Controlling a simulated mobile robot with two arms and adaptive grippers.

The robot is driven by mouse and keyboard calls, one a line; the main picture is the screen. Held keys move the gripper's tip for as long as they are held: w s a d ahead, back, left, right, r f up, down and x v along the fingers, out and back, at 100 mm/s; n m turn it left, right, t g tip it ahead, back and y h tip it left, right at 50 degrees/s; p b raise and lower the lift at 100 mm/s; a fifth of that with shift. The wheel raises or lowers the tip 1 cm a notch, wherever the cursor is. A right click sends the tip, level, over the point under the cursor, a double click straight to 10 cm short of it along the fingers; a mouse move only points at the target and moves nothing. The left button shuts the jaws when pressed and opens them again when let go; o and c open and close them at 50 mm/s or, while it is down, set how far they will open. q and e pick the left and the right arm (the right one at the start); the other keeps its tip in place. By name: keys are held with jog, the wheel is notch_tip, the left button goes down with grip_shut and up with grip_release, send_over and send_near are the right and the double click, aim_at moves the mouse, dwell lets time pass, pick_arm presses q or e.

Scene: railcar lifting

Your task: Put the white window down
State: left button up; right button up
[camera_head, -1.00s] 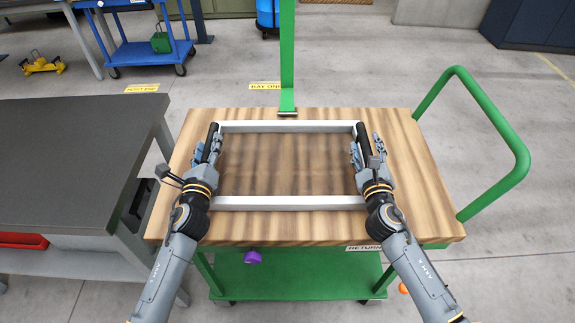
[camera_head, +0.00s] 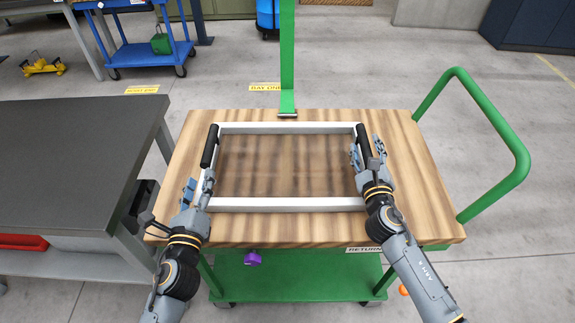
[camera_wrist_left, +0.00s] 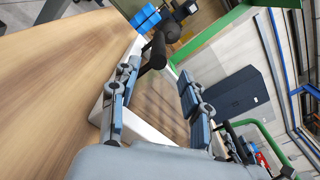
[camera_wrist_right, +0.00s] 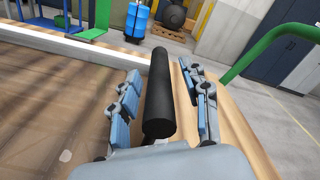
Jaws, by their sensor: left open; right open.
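The white window (camera_head: 290,204) is a rectangular white frame with a see-through pane, lying flat on the wooden top of the green cart (camera_head: 420,205). It has a black handle on each side. My left gripper (camera_head: 198,187) is open and empty, at the window's near left corner, below the left handle (camera_head: 210,146). In the left wrist view the left handle (camera_wrist_left: 155,52) is beyond the fingertips. My right gripper (camera_head: 366,152) is open beside the right handle (camera_head: 363,140). In the right wrist view that handle (camera_wrist_right: 159,95) lies between the spread fingers.
A green post (camera_head: 287,60) rises at the cart's far edge, and a green push handle (camera_head: 500,135) stands at its right. A dark workbench (camera_head: 75,150) is close on the left. A purple knob (camera_head: 252,258) sits below the cart's near edge. Bare wood lies right of the window.

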pick_arm(q)
jog(key=shift+s, duration=0.25)
pick_arm(e)
jog(key=shift+s, duration=0.45)
jog(key=s, duration=1.1)
jog(key=shift+s, duration=0.1)
pick_arm(q)
jog(key=shift+s, duration=0.1)
pick_arm(e)
jog(key=shift+f, duration=0.1)
